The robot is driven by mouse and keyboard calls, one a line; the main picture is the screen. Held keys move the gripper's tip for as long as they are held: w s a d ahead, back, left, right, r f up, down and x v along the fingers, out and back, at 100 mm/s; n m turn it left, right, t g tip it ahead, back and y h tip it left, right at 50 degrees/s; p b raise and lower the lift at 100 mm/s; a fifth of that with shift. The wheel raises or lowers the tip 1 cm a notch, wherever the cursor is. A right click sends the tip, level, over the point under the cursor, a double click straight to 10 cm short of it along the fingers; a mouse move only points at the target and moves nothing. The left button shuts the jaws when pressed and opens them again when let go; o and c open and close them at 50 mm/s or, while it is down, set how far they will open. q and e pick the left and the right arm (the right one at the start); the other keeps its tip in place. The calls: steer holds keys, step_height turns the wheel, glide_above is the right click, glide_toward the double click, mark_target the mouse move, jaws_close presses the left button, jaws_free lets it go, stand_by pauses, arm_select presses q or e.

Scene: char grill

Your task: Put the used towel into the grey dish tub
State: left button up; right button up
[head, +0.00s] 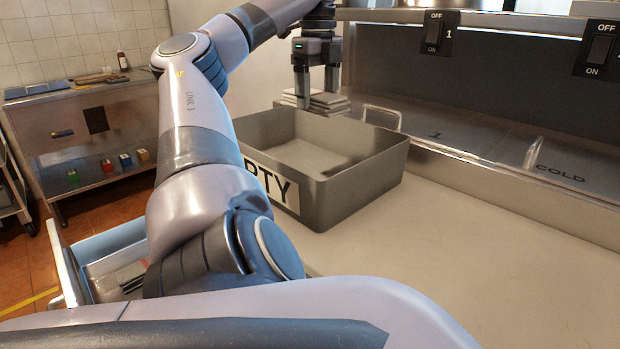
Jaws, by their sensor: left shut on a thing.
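The grey dish tub (355,185) stands on the counter in the middle, with a white label whose visible letters end in "TY". The part of its inside that shows is empty. My left gripper (318,95) is at the tub's far side, pointing down, shut on a pale folded towel (328,99). The towel shows as flat layers at the fingertips, by the tub's far rim. I cannot tell whether it touches the counter or other cloths under it. My left arm hides the tub's left front corner. My right gripper is not in view.
A steel unit with lids marked "1" (435,134) and "COLD" (560,175) runs along the right, with raised handles (382,110). The counter (400,270) in front of the tub is clear. A steel side table (95,110) stands at the back left.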

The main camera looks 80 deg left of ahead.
arm_select(q)
step_height(320, 180, down, 14)
steer(key=b, duration=0.5)
steer(key=shift+r, duration=0.1)
steer(key=shift+f+b, duration=0.65)
steer(key=shift+f, duration=1.8)
steer(key=shift+f, duration=0.15)
steer(key=o, duration=0.9)
steer(key=shift+o, duration=0.2)
